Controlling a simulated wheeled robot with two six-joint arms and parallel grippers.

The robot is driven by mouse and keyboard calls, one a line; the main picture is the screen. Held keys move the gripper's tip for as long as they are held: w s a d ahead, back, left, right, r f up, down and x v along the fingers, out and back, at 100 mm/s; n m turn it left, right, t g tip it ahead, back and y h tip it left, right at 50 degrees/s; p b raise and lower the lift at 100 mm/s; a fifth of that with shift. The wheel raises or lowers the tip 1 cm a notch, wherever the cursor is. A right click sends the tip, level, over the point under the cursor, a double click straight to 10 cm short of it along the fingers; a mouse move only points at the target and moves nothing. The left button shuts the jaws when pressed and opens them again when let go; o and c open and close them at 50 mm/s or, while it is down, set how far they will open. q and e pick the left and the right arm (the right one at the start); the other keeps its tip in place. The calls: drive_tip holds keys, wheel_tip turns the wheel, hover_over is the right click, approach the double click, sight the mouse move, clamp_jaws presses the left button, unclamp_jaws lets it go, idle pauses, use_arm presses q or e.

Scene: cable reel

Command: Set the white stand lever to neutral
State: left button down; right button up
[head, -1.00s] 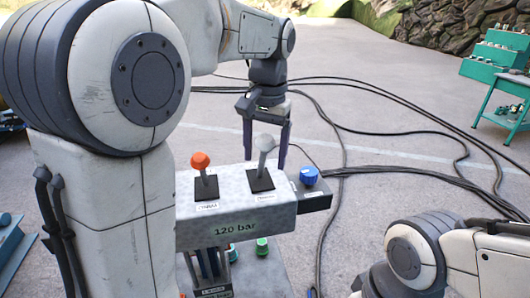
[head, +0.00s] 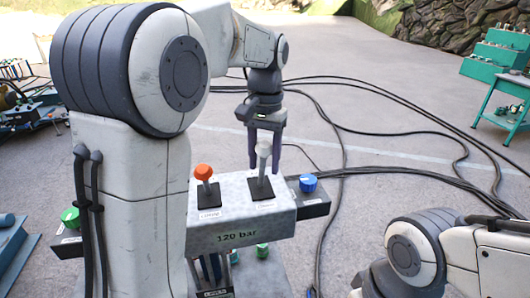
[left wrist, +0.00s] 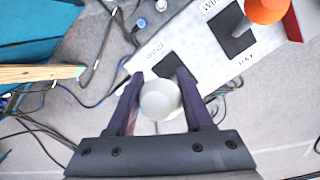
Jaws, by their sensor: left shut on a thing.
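The white lever (head: 264,150) rises from a dark square plate on the right half of the grey control box (head: 230,238), which reads "120 bar". It leans towards the far side of the box. In the left wrist view its round white knob (left wrist: 160,99) sits between the fingers. My left gripper (head: 265,152) points down from behind the box, its purple fingers on both sides of the knob and shut on it. The left gripper's fingers (left wrist: 158,90) hide little of the knob. My right gripper is out of view.
An orange-knobbed lever (head: 203,172) stands left of the white one, leaning nearer me. A blue knob (head: 308,183) sits on the box's right side. Black cables (head: 400,180) cross the floor. A green cart (head: 503,100) stands far right.

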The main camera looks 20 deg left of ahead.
use_arm(q)
drive_tip(key=w+a+p, duration=0.1)
drive_tip(key=w+a+r+p, duration=0.1)
drive_tip(key=w, duration=0.1)
drive_tip(key=shift+r, duration=0.2)
drive_tip(key=shift+w+a+f, duration=0.1)
drive_tip(key=shift+w, duration=0.05)
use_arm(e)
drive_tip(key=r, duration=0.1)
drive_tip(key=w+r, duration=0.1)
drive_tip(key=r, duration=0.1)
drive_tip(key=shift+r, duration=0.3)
use_arm(q)
drive_tip(key=shift+c, duration=1.6)
unclamp_jaws()
drive_tip(key=shift+r, duration=0.3)
wheel_tip(320, 180, up, 10)
drive_tip(key=shift+w+f+b, duration=0.15)
drive_tip(key=shift+w+b, duration=0.15)
drive_tip(key=shift+w, duration=0.1)
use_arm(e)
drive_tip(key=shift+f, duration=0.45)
